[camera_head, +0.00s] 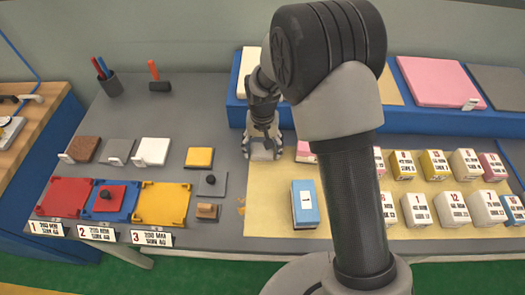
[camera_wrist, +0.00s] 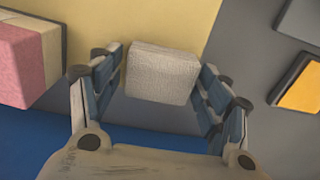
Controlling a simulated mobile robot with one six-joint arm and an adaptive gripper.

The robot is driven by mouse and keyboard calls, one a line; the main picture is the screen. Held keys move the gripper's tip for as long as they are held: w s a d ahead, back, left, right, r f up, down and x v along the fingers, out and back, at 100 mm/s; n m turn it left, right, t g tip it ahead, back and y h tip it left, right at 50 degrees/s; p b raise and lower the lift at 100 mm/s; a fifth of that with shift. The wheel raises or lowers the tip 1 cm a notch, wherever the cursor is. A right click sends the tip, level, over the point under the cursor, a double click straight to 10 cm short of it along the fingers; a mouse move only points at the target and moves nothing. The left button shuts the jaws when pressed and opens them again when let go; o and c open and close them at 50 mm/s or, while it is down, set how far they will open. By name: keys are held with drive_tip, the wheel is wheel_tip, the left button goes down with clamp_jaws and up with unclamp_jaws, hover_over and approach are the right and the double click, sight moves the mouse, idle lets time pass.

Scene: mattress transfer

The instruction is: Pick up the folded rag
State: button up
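In the head view my gripper (camera_head: 263,148) points down over the table beside the left edge of the tan mat. The rag shows there only as a small pale patch, mostly hidden by my gripper.
Several numbered blocks (camera_head: 417,210) stand on the tan mat (camera_head: 265,220). A blue block (camera_head: 305,204) is near my arm. A blue shelf (camera_head: 236,98) runs behind. Coloured trays (camera_head: 163,204) and small pads (camera_head: 199,158) lie left. A pen cup (camera_head: 110,85) stands at the back left.

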sight(263, 149)
drive_tip(key=c, duration=0.6)
drive_tip(key=shift+r, duration=0.15)
wheel_tip(263, 149, up, 20)
drive_tip(key=p, duration=0.6)
